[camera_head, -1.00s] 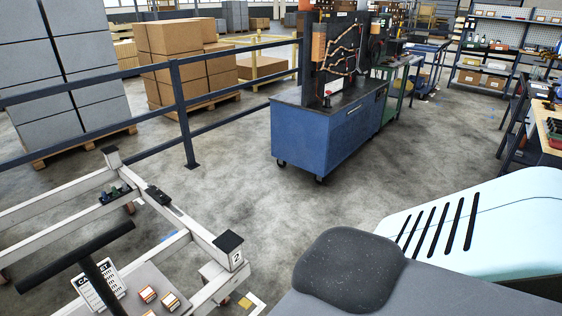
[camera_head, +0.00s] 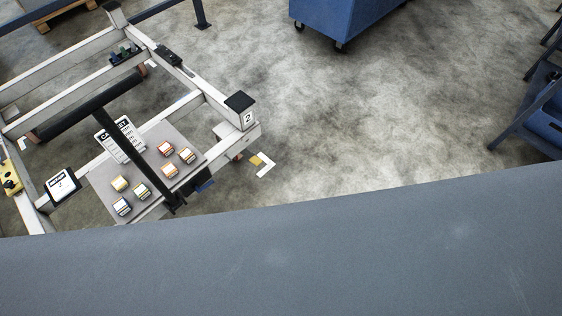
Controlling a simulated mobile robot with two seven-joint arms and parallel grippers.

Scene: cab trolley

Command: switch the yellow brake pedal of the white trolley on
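The white trolley (camera_head: 219,108) stands on the floor at the left in the head view, seen from above, with its lower left part cut off by the frame. Its corner post carries the number 2. A small yellow patch (camera_head: 256,160) shows low beside this corner, next to a white L-shaped mark; I cannot tell whether it is the brake pedal or a floor marking. A small blue part (camera_head: 205,186) shows under the trolley's panel edge. No brake pedal is clearly recognisable. Neither of my grippers is in view.
A grey panel (camera_head: 100,180) on the trolley bears several small coloured boxes, and a dark T-shaped bar (camera_head: 130,145) rises over it. A blue wheeled cabinet (camera_head: 345,15) stands at the top. Blue furniture (camera_head: 540,110) is at the right. The middle floor is clear.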

